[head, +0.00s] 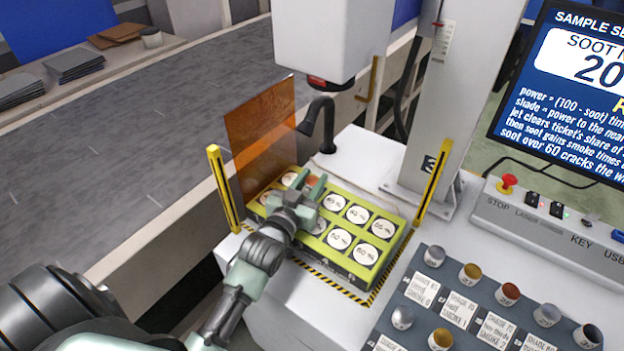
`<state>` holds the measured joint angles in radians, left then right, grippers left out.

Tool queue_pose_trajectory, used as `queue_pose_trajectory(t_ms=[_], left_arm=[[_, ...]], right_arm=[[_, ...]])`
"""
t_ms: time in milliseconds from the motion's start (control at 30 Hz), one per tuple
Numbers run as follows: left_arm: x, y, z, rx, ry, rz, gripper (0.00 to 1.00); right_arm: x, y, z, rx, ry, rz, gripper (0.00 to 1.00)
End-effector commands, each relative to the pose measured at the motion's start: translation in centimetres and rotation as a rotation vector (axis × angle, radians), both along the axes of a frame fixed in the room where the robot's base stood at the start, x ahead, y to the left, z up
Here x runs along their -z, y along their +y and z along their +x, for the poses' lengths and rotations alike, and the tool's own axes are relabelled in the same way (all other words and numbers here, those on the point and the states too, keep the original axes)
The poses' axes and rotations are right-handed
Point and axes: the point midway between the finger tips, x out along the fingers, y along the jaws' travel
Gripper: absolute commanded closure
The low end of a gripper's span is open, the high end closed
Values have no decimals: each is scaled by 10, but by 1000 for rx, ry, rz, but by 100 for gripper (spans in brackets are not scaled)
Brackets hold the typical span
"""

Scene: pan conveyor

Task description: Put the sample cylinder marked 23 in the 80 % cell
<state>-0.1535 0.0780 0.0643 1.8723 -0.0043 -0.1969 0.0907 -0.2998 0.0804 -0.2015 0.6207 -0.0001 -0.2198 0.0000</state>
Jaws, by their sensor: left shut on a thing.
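My left gripper (308,190) is over the far left part of a yellow-green tray (398,240) of round white cells. It is shut on a small copper-topped cylinder (313,181). I cannot read a number on this cylinder, nor tell whether it stands in a cell or is held above one. Several cells show percent labels too small to read surely, and I cannot pick out the 80 % one. The gripper and wrist hide some cells. My right gripper is not in view.
A dark rack (455,293) with several metal cylinders and ticket cards is at the lower right. An orange screen (258,135) stands behind the tray, with a black bent nozzle (320,112) beside it. Yellow posts (222,185) flank the tray. A control box (545,225) is at right.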

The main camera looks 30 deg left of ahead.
Motion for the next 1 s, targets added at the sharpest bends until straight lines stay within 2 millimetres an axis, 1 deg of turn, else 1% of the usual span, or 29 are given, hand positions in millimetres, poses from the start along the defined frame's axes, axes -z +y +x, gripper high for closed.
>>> queue_pose_trajectory(t_ms=[33,133,167,200,233,567,667,700,733,767,1000], left_arm=[[6,0,0,0,8,-1,100],[7,0,-1,0,10,-2,100],[8,0,-1,0,12,-2,63],[9,0,-1,0,13,-2,52],[9,0,-1,0,14,-2,46],[11,-1,-2,1,20,-4,46],[2,-1,-2,1,19,-4,46],[-5,-1,-2,1,18,-4,46],[0,-1,-9,1,23,-4,46],[0,-2,-15,1,21,-4,46],[-6,-4,-69,1,15,-2,46]], right_arm=[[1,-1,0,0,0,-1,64],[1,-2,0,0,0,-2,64],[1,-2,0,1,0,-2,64],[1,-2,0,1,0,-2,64],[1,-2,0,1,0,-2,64],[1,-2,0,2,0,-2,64],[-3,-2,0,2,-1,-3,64],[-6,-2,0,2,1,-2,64],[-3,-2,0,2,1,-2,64],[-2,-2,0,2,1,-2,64],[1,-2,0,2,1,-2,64]])
